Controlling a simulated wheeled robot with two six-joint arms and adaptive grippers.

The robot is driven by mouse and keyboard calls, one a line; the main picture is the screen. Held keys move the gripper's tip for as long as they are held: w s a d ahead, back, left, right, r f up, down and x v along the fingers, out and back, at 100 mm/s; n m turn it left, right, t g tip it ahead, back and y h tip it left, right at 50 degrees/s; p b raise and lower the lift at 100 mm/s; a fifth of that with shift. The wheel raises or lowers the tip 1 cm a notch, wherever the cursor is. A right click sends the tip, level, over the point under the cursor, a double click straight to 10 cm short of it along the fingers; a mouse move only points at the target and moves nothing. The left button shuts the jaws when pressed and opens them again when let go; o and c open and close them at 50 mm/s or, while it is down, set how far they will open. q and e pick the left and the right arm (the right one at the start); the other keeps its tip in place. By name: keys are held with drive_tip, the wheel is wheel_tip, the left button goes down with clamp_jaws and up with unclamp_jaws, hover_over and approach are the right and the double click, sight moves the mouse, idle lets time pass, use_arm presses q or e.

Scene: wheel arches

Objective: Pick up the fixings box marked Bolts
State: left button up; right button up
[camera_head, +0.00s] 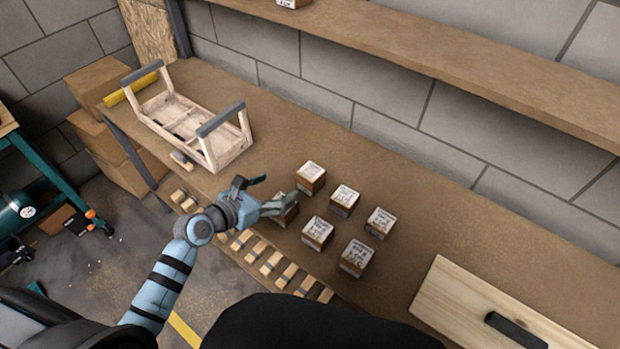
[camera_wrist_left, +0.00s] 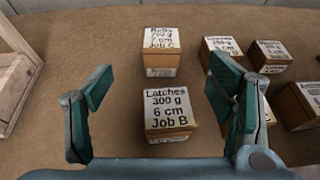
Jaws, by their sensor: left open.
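The box whose label seems to read Bolts, Job C (camera_wrist_left: 161,48) stands upright beyond my left gripper in the left wrist view. In the head view it appears to be the rearmost box of the group (camera_head: 311,178). A nearer box marked Latches, Job B (camera_wrist_left: 168,112) stands before the open fingers of my left gripper (camera_wrist_left: 160,88). In the head view this Latches box (camera_head: 287,212) is partly hidden by the left gripper (camera_head: 270,195). The left gripper is open and holds nothing. My right gripper is not in view.
Several similar boxes (camera_head: 356,257) stand to the right on the brown bench (camera_head: 440,215). A wooden crate (camera_head: 213,150) with grey-topped ends stands at the left. Wooden blocks (camera_head: 271,262) line the front. A pale board with a dark handle (camera_head: 465,300) lies at right.

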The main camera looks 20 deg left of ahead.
sight(307, 175)
use_arm(q)
drive_tip(key=b+x, duration=0.1)
drive_tip(key=x, duration=0.3)
drive_tip(key=b+x, duration=0.2)
drive_tip(key=x, duration=0.2)
drive_tip(key=f+b+x, duration=0.1)
drive_tip(key=x, duration=0.3)
drive_tip(key=shift+s+b, duration=0.25)
drive_tip(key=shift+b, duration=0.05)
drive_tip(key=shift+w+d, duration=0.15)
drive_tip(key=shift+w, duration=0.2)
drive_tip(key=shift+r, duration=0.1)
clamp_jaws()
